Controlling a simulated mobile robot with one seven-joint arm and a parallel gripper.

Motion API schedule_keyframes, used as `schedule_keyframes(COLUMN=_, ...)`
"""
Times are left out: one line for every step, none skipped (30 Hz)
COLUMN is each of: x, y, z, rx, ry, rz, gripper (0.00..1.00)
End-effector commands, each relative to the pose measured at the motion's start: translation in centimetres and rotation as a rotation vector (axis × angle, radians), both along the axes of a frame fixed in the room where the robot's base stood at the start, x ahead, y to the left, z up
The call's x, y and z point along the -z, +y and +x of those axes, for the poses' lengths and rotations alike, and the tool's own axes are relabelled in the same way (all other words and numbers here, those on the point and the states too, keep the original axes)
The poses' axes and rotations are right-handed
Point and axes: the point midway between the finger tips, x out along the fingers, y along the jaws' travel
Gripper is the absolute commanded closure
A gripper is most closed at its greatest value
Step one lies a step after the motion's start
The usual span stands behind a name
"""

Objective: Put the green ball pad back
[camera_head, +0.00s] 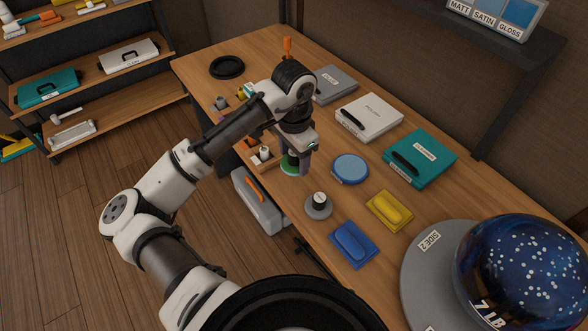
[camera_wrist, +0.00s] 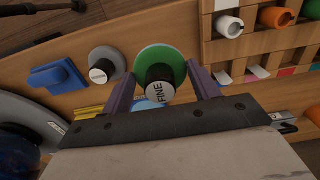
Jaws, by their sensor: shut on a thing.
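The green ball pad (camera_head: 291,169) is a round green disc with a black knob. In the wrist view the green pad (camera_wrist: 153,55) shows the word FINE on its knob's cap. My gripper (camera_head: 295,163) is over the table's front edge; in the wrist view my gripper (camera_wrist: 162,88) has its two purple fingers on opposite sides of the pad, shut on it. Whether the pad touches the tabletop is hard to tell. A similar grey pad with a black knob (camera_head: 319,206) stands nearby on the table; the grey pad also shows in the wrist view (camera_wrist: 98,57).
A wooden rack (camera_wrist: 262,50) with coloured slots and rolls is beside my gripper. A blue round tin (camera_head: 349,168), yellow block (camera_head: 390,210), blue block (camera_head: 353,243) and large starry ball (camera_head: 525,270) are on the table. Cases line the back.

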Motion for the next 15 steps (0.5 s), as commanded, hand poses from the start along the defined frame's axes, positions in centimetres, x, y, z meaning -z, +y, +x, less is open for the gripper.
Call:
schedule_keyframes(x=0.8, y=0.0, z=-0.1, rx=0.000, ry=0.003, rz=-0.001, gripper=0.58)
schedule_keyframes(x=1.2, y=0.0, z=0.0, rx=0.000, ry=0.002, rz=0.000, gripper=0.58)
schedule_keyframes(x=1.7, y=0.0, z=0.0, rx=0.000, ry=0.001, rz=-0.001, gripper=0.58)
schedule_keyframes(x=2.0, y=0.0, z=0.0, rx=0.000, ry=0.001, rz=-0.001, gripper=0.58)
schedule_keyframes(x=2.2, y=0.0, z=0.0, rx=0.000, ry=0.001, rz=-0.001, gripper=0.58)
schedule_keyframes(x=2.4, y=0.0, z=0.0, rx=-0.001, ry=0.001, rz=-0.001, gripper=0.58)
schedule_keyframes(x=2.7, y=0.0, z=0.0, rx=-0.001, ry=0.001, rz=-0.001, gripper=0.58)
schedule_keyframes(x=3.0, y=0.0, z=0.0, rx=-0.001, ry=0.001, rz=-0.001, gripper=0.58)
schedule_keyframes(x=3.5, y=0.1, z=0.0, rx=-0.002, ry=0.001, rz=-0.001, gripper=0.58)
schedule_keyframes(x=4.0, y=0.0, z=-0.1, rx=-0.002, ry=0.002, rz=0.000, gripper=0.58)
schedule_keyframes(x=4.4, y=0.0, z=0.0, rx=-0.002, ry=0.002, rz=-0.002, gripper=0.58)
schedule_keyframes(x=5.0, y=0.0, z=0.0, rx=-0.002, ry=0.002, rz=0.000, gripper=0.58)
schedule_keyframes(x=5.4, y=0.0, z=0.0, rx=-0.001, ry=0.002, rz=0.000, gripper=0.58)
schedule_keyframes(x=5.7, y=0.0, z=0.0, rx=-0.001, ry=0.001, rz=-0.002, gripper=0.58)
schedule_keyframes(x=6.1, y=0.0, z=0.0, rx=0.000, ry=0.002, rz=-0.001, gripper=0.58)
